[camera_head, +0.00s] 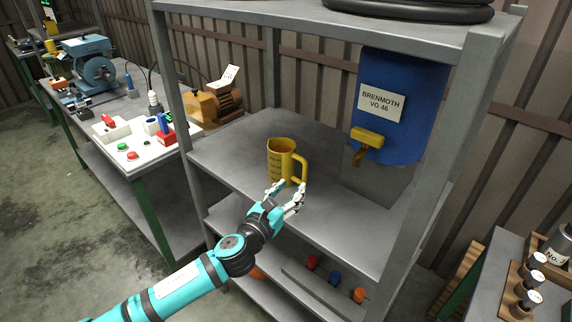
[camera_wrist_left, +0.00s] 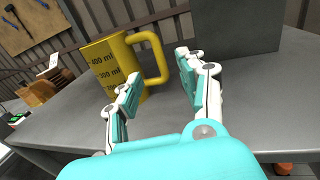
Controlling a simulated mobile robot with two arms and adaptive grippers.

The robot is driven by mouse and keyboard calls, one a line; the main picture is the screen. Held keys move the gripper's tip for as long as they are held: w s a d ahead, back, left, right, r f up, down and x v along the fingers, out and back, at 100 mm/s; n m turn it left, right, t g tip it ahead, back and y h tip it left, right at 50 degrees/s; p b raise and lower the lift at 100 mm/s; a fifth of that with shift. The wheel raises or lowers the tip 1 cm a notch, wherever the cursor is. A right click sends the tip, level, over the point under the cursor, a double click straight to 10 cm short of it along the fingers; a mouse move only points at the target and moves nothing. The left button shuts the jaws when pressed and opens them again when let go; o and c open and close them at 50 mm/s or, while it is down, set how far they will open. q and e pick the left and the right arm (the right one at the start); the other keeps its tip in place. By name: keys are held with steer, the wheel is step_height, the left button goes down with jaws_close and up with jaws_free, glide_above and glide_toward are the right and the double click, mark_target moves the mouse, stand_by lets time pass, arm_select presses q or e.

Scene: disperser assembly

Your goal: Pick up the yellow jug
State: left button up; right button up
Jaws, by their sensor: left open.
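The yellow jug (camera_head: 281,160) stands upright on the grey middle shelf (camera_head: 232,147) of the metal rack. Its handle is on the right side in the head view. In the left wrist view the jug (camera_wrist_left: 108,62) shows dark volume marks, and its handle (camera_wrist_left: 158,52) lies ahead of the fingers. My left gripper (camera_head: 285,196) is open and empty, just in front of the jug. In the left wrist view the open fingers (camera_wrist_left: 158,84) have a clear gap between them, pointing toward the handle side. My right gripper is in neither view.
A blue drum (camera_head: 408,95) labelled "BRENMOTH VG 46" with a yellow tap (camera_head: 367,138) stands on a grey block (camera_head: 372,187) to the right of the jug. Rack posts (camera_head: 176,100) stand at the sides. The shelf left of the jug is clear. A lower shelf holds small coloured items.

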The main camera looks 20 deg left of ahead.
mark_target(304, 174)
arm_select(q)
steer(key=w, duration=0.3)
steer(key=w+d, duration=0.1)
steer(key=w, duration=0.2)
steer(key=w+p, duration=0.1)
steer(key=w, duration=0.2)
steer(key=shift+d+f, duration=0.15)
steer(key=shift+f, duration=0.15)
steer(key=shift+s, duration=0.1)
jaws_close()
steer(key=shift+r, duration=0.1)
